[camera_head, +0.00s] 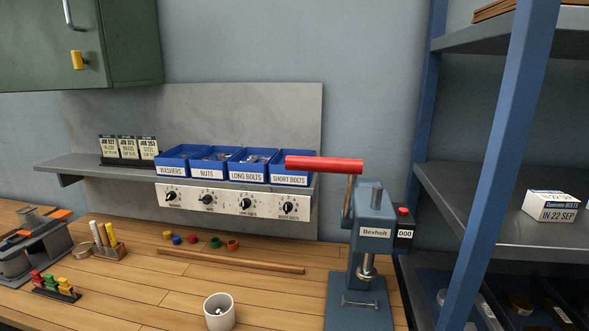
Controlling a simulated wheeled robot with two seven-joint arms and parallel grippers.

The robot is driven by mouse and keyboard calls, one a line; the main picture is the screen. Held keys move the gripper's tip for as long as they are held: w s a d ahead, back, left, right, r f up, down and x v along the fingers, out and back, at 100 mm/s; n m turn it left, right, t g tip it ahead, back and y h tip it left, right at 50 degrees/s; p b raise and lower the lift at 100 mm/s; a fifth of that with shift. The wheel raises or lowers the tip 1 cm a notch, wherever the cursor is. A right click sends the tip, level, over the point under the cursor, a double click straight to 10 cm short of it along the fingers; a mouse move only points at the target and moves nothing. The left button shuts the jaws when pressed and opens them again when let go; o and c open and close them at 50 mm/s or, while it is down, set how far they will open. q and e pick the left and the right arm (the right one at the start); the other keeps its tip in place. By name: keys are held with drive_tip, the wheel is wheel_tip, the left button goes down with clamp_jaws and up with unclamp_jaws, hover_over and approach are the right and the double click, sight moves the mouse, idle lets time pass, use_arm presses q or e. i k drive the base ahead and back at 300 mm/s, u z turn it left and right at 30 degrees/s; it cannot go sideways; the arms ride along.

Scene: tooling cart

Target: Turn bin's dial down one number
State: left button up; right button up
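Several blue bins stand on a wall shelf above the bench: the washers bin (175,162), the nuts bin (210,165), the long bolts bin (250,168) and the short bolts bin (291,177). A white panel (222,205) hangs below the shelf front. It carries a black dial under each bin: the washers dial (171,196), the nuts dial (207,199), the long bolts dial (245,203) and the short bolts dial (288,207). The dial numbers are too small to read. Neither of my grippers is in view.
A blue Bexholt press (374,228) with a red handle stands at the bench's right, close to the short bolts dial. A white cup (219,312), a wooden rod (230,260) and small coloured caps (192,239) lie in front of the panel. Blue shelving (490,200) stands right.

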sight(288, 206)
drive_tip(key=u, duration=0.05)
drive_tip(key=k, duration=0.5)
drive_tip(key=z, duration=0.65)
drive_tip(key=i, duration=0.1)
drive_tip(key=z, duration=0.3)
